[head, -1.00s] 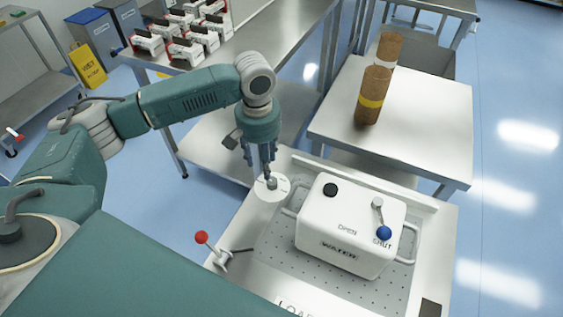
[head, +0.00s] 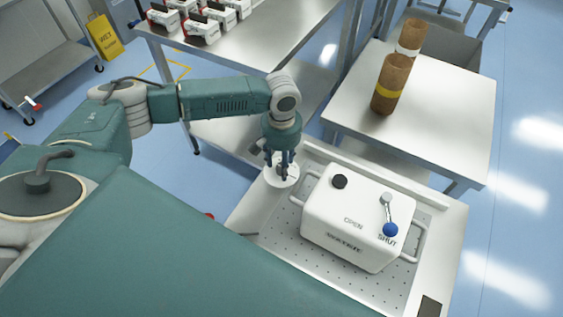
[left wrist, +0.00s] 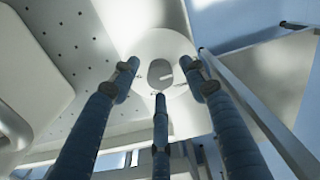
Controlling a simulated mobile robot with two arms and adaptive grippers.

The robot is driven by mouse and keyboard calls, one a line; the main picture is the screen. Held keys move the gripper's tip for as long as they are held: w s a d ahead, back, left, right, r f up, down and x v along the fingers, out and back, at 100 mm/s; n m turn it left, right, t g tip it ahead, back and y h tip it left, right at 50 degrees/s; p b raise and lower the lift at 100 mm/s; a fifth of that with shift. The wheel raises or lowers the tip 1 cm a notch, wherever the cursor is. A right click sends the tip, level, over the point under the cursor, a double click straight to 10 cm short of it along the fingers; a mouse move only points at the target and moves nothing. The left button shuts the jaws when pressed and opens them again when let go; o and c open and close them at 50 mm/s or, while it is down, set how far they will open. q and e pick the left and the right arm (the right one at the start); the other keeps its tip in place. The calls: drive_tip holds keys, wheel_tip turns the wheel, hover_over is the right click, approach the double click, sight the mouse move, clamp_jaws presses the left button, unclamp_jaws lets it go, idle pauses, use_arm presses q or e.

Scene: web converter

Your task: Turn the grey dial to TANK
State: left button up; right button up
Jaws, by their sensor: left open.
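The grey dial (left wrist: 159,71) shows in the left wrist view, on a round white plate (left wrist: 152,47) with a short pale mark on the dial's right side. The plate's lettering cannot be read. In the head view, the plate (head: 292,180) is at the bench's left back corner, and the dial is mostly hidden by the fingers. My left gripper (head: 281,172) points down over it with its blue fingers spread. In the left wrist view, the fingertips of the left gripper (left wrist: 160,83) stand around the dial, apart from it as far as I can tell. My right gripper is not in view.
A white box (head: 350,215) marked OPEN and SHUT, with a blue-knobbed lever (head: 390,229), stands right of the dial. A red knob (head: 209,216) is mostly hidden behind my body. Two brown cylinders (head: 390,88) stand on a table behind.

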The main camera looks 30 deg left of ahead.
use_arm(q)
drive_tip(key=shift+f, duration=0.1)
drive_tip(key=shift+c, duration=1.1)
clamp_jaws()
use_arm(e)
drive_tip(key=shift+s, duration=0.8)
